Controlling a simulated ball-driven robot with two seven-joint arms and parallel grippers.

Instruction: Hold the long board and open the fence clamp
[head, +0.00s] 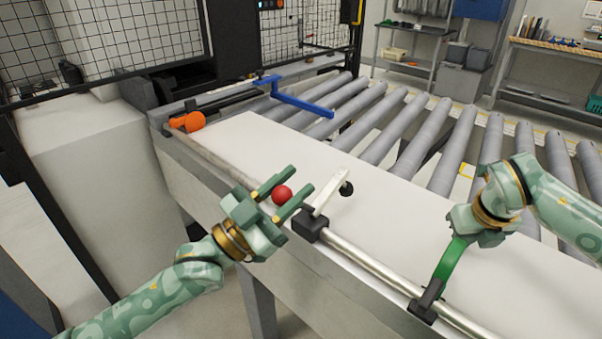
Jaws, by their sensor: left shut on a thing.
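The long white board (400,225) lies flat along the table and the near ends of the rollers. My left gripper (290,193) is shut on a red ball knob (282,195) at the board's near edge. Beside it is a clamp with a black block (310,225) on the rail, a pale arm (330,191) and a black pad (346,188) over the board. My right gripper (463,238) is at the upper end of a green curved handle (450,263); its fingers are not clear, so I cannot tell whether it grips it.
A silver rail (372,264) runs along the near edge, with a black bracket (424,304) under the green handle. A blue bar (300,102) and orange part (188,121) are at the far left end. Grey rollers (425,135) stretch behind the board.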

